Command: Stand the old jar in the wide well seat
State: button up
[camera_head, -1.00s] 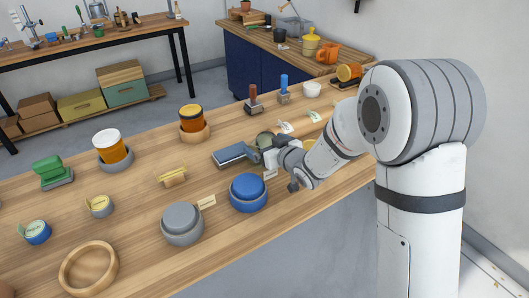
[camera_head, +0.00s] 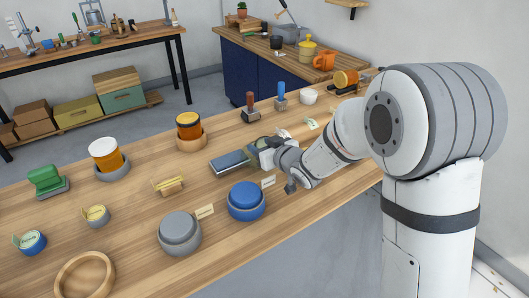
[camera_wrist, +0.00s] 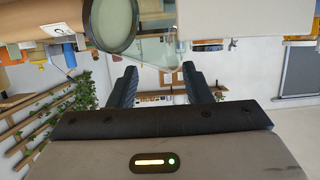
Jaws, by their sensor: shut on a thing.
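My gripper (camera_wrist: 160,88) is shut on a pale greenish glass jar (camera_wrist: 155,48) with a dark round rim or lid, which shows at the top of the wrist view. I take it for the old jar. In the head view my gripper (camera_head: 268,153) hides most of it, beside a dark blue-grey slab (camera_head: 230,162). A wooden ring (camera_head: 62,283) with an open middle lies at the front left. Which seat is the wide well cannot be told for certain.
A blue lidded round piece (camera_head: 246,196) and a grey one (camera_head: 179,228) stand near the front edge.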

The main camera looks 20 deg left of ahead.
notch_tip(320, 180, up, 6)
jog(key=shift+w+d+r+p, duration=0.1)
jog(key=shift+r+p, duration=0.15)
jog(key=shift+p, duration=0.2)
grip_shut()
jog(key=o, duration=1.1)
grip_release()
jog(key=shift+r, duration=0.1)
